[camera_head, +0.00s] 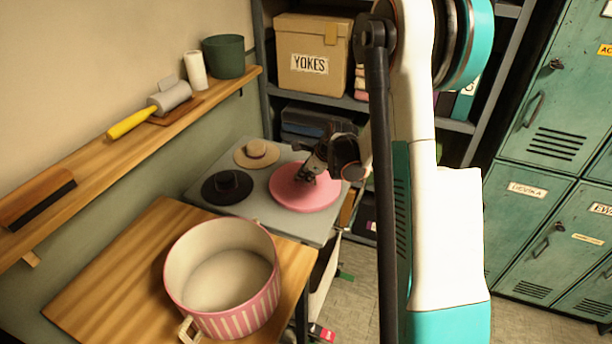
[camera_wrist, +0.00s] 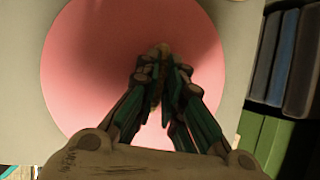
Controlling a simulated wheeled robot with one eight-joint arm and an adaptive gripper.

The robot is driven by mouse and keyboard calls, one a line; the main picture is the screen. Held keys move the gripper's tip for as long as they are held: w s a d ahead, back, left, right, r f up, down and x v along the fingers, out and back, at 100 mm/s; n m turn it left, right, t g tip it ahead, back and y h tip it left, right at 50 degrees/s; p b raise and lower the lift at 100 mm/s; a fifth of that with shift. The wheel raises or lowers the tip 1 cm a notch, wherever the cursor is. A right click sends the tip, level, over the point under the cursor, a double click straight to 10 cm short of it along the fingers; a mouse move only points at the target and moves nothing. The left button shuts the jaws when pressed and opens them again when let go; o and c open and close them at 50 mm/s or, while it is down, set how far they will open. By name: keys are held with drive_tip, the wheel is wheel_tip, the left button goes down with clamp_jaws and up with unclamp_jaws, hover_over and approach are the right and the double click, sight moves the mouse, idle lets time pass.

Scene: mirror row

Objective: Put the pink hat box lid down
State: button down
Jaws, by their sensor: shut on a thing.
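The pink hat box lid (camera_head: 290,196) is a round pink disc over the grey table top (camera_head: 262,227), at its right side. I cannot tell whether it touches the table. My gripper (camera_head: 308,174) is above the lid's middle and shut on a small part there. The wrist view also shows the lid (camera_wrist: 85,75) under my gripper (camera_wrist: 160,65), whose fingers come together at the lid's centre. The part between the fingertips is mostly hidden. The open pink striped hat box (camera_head: 245,309) stands on the wooden table, empty inside, without a lid on it.
A tan hat (camera_head: 257,152) and a black hat (camera_head: 227,187) lie on the grey table left of the lid. A wooden wall shelf (camera_head: 120,147) holds a lint roller and a dark green pot (camera_head: 223,56). A YOKES box (camera_head: 311,55) stands on shelving behind. Green lockers (camera_head: 555,130) line the right.

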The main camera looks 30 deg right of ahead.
drive_tip(key=c, duration=1.7)
unclamp_jaws()
drive_tip(key=p+v, duration=0.3)
drive_tip(key=v, duration=0.9)
drive_tip(key=shift+p, duration=0.35)
